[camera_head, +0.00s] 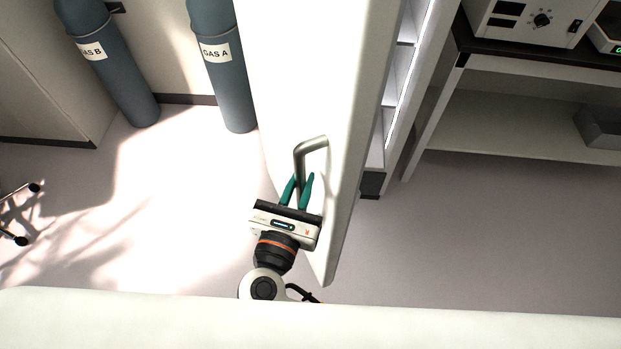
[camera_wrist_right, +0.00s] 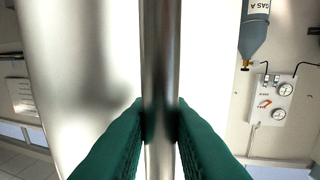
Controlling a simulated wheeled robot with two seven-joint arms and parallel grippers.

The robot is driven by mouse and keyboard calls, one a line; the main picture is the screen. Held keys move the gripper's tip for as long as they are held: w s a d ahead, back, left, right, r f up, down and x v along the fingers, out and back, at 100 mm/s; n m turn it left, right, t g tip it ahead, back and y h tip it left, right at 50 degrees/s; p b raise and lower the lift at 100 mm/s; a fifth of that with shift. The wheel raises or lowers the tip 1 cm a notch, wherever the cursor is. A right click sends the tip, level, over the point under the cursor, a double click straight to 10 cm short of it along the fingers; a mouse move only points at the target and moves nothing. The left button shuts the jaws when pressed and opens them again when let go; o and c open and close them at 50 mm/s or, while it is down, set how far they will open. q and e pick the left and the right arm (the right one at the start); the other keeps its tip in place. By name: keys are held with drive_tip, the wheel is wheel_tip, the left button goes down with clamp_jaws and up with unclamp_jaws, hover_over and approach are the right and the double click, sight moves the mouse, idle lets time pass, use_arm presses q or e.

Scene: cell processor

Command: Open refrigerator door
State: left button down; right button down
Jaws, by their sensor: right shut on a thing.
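The white refrigerator door (camera_head: 290,80) stands open in the head view, its free edge swung out toward me. Pale shelves (camera_head: 406,60) show just to the right of the door. A grey metal bar handle (camera_head: 313,143) is on the door's outer face. My right gripper (camera_head: 299,182), with green fingers, is shut on this handle. In the right wrist view the handle (camera_wrist_right: 160,55) runs upright through the middle, with the green fingers (camera_wrist_right: 160,125) on both sides of it. The fingers hide part of the bar. My left gripper is not in view.
Two gas cylinders, GAS B (camera_head: 110,65) and GAS A (camera_head: 222,65), stand left of the door. A bench (camera_head: 535,100) with instruments is at the right. The floor (camera_head: 480,235) right of the door is clear. A pale surface (camera_head: 300,325) crosses the bottom.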

idle(0.3)
drive_tip(key=c, duration=1.4)
unclamp_jaws()
drive_tip(key=shift+w, duration=0.1)
drive_tip(key=shift+o, duration=0.2)
drive_tip(key=b+v, duration=0.2)
drive_tip(key=v, duration=1)
drive_tip(key=shift+b, duration=0.35)
drive_tip(key=shift+f, duration=0.1)
